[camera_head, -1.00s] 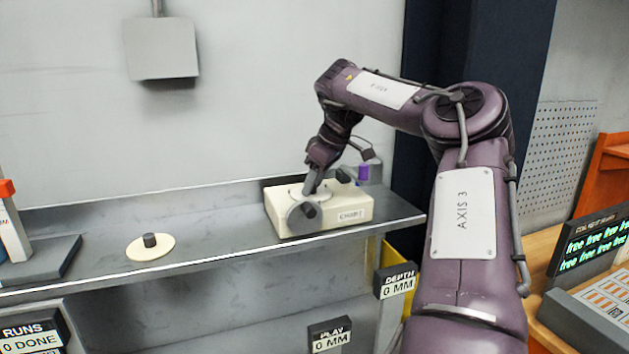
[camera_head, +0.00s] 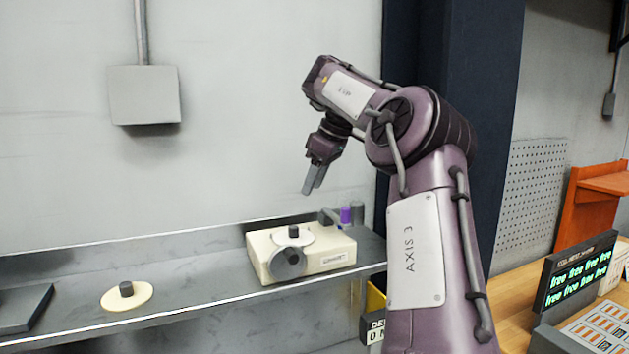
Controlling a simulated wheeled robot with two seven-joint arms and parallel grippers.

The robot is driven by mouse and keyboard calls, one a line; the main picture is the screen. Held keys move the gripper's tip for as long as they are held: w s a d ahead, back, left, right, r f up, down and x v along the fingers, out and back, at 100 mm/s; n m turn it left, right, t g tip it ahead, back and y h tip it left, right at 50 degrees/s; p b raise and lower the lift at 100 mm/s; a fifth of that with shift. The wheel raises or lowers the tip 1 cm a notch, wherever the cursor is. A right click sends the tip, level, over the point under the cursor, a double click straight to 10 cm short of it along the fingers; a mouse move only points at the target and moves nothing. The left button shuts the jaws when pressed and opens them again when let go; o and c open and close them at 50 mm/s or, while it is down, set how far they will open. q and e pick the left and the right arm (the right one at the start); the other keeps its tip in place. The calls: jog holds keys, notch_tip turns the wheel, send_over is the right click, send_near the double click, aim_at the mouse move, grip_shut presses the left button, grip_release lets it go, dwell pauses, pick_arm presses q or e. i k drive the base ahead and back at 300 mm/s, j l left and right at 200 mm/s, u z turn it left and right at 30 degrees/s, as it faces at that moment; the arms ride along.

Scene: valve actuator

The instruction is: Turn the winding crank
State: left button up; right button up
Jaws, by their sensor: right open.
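A cream box (camera_head: 325,258) stands on the grey shelf, with a small white label on its front. A grey round disc with a dark knob (camera_head: 289,262) is on its front left, and a pale disc with a dark knob (camera_head: 293,233) is on its top. I cannot tell for sure which part is the winding crank. My right gripper (camera_head: 310,188) hangs in the air above the box, fingers pointing down, apart from it and empty. My left gripper is not in view.
A cream disc with a dark knob (camera_head: 127,296) lies on the shelf (camera_head: 210,281) to the left. A purple cylinder (camera_head: 346,216) and a grey cylinder (camera_head: 357,213) stand behind the box. A grey wall box (camera_head: 145,95) hangs above. The shelf between disc and box is clear.

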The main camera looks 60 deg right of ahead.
aim_at(290, 267)
jog(key=k, duration=1.5)
